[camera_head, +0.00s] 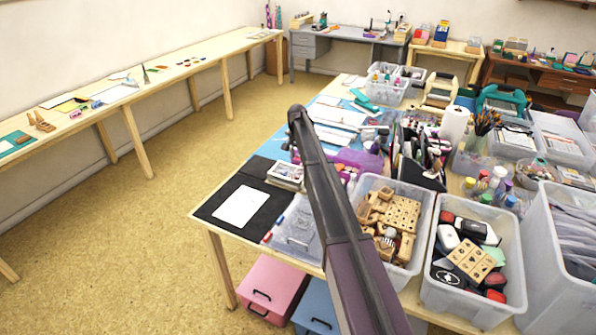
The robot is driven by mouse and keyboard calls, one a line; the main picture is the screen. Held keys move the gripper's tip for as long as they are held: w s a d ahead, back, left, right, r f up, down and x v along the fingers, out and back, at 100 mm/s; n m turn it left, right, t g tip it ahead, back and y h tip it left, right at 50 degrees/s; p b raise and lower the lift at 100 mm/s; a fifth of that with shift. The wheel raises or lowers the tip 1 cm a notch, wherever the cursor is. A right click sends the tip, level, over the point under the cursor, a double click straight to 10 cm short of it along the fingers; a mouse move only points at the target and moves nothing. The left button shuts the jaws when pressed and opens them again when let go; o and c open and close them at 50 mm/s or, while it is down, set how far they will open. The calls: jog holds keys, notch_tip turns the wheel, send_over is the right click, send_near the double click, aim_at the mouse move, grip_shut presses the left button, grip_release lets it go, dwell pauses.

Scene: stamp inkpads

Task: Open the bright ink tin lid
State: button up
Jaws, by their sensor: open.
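My arm reaches from the bottom of the head view over the near table, and its dark wrist bends down at the far end. My gripper (293,150) is small and partly hidden there, above the table's left part. It is open, and I see nothing held in it. I cannot pick out a bright ink tin or its lid for certain. A small light tray (286,174) with little items stands just below the gripper in the picture. A purple item (358,160) lies right of the arm.
A black mat (217,207) with a white sheet (241,206) lies at the table's left corner. Clear bins of wooden stamps (391,222) and mixed stamps (468,262) crowd the near right. A black organiser (423,176) stands behind. The floor to the left is free.

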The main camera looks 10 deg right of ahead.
aim_at(299, 174)
jog(key=shift+f+b, duration=2.25)
jog(key=shift+f, duration=0.35)
jog(key=shift+c, duration=0.2)
grip_shut()
jog(key=shift+d, duration=0.25)
jog(key=shift+a, duration=0.15)
jog(key=shift+a+r, duration=0.1)
jog(key=shift+r, duration=0.05)
